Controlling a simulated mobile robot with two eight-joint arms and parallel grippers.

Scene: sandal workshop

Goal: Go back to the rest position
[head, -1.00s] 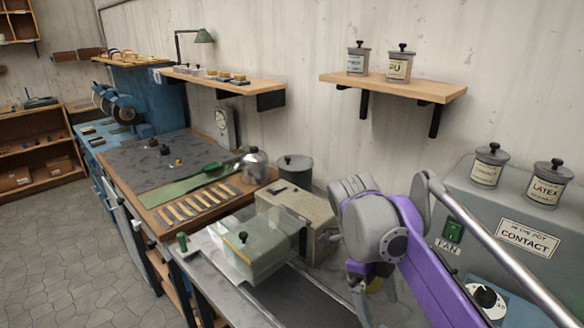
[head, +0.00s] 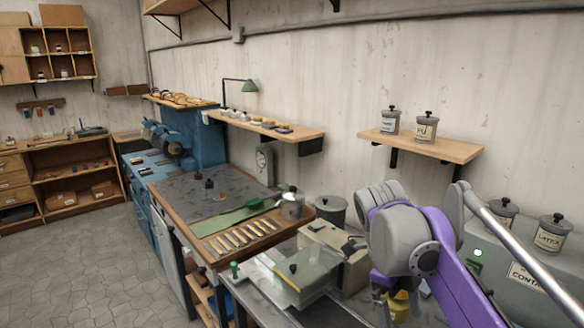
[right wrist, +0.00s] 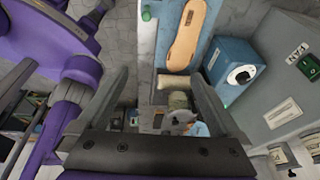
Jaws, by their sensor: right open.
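My right arm (head: 420,250), purple and grey, comes in from the right in the head view and stands over the front of the bench. Its gripper is not clearly visible there. In the right wrist view my right gripper (right wrist: 160,76) is open, its two dark fingers wide apart with nothing held between them. Beyond the fingers are a tan sole-shaped piece (right wrist: 187,38) and a blue box with a round dial (right wrist: 232,72). My left gripper shows in neither view.
A lidded glassy box (head: 300,276), a beige box (head: 336,246) and a dark pot (head: 331,209) stand near my right arm. A shelf with jars (head: 440,148) hangs behind. The floor (head: 90,265) at left is clear.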

